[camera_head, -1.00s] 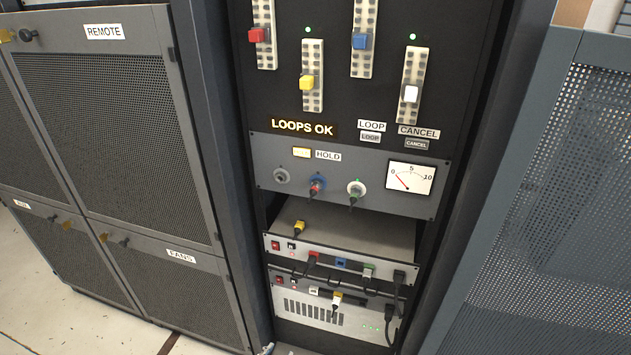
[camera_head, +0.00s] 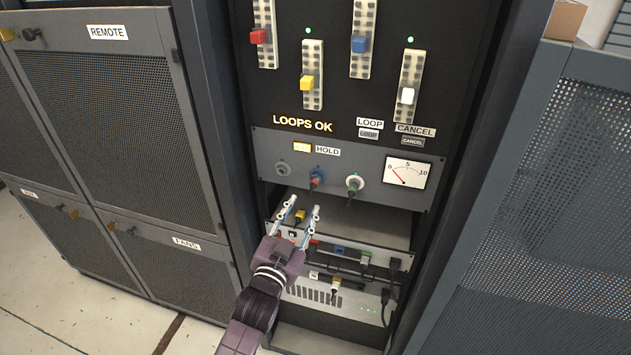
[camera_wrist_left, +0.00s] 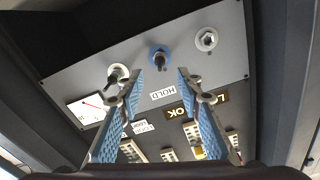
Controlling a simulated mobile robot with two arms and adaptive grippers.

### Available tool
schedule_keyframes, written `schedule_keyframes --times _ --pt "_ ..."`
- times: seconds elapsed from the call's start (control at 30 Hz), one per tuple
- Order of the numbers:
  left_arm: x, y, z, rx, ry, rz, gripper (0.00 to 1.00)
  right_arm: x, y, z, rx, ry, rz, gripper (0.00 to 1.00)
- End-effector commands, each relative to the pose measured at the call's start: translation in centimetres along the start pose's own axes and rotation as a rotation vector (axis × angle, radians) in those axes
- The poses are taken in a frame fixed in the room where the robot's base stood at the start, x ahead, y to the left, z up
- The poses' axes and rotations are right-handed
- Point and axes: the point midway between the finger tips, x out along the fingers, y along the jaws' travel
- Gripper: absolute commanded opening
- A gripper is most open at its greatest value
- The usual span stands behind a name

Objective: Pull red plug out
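A plug with a red part (camera_head: 315,183) sits in the blue-ringed jack (camera_head: 319,173) on the grey HOLD panel. In the left wrist view the blue-ringed jack (camera_wrist_left: 160,56) lies just beyond my fingertips, and its plug looks dark there. Another red plug (camera_head: 314,243) is at the front of the unit below, mostly hidden by my left gripper. My left gripper (camera_head: 304,203) is open and empty, in front of the rack just below the HOLD panel. In the left wrist view its blue-padded fingers (camera_wrist_left: 158,75) stand apart with nothing between them. My right gripper is not in view.
A green-ringed jack with a plug (camera_head: 354,185) and an empty grey jack (camera_head: 282,169) flank the blue one. Black cables hang at the lower right (camera_head: 387,280). Cabinets stand on both sides.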

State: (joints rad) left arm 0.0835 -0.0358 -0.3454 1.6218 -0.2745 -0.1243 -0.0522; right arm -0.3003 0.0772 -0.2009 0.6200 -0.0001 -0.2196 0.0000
Motion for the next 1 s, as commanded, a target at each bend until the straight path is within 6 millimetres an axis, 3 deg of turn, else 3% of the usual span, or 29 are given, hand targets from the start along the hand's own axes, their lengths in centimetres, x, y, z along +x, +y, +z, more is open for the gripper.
schedule_keyframes --times 0.27,0.7,1.0 --pt "0.5 0.1 0.2 -0.001 0.0 0.0 0.33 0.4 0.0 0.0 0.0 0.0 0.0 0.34" --pt "6.3 0.1 0.3 -0.001 0.0 0.001 0.33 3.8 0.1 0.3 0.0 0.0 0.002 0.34" --pt "8.8 0.1 0.2 -0.001 -0.001 0.0 0.33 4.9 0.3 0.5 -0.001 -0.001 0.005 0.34"
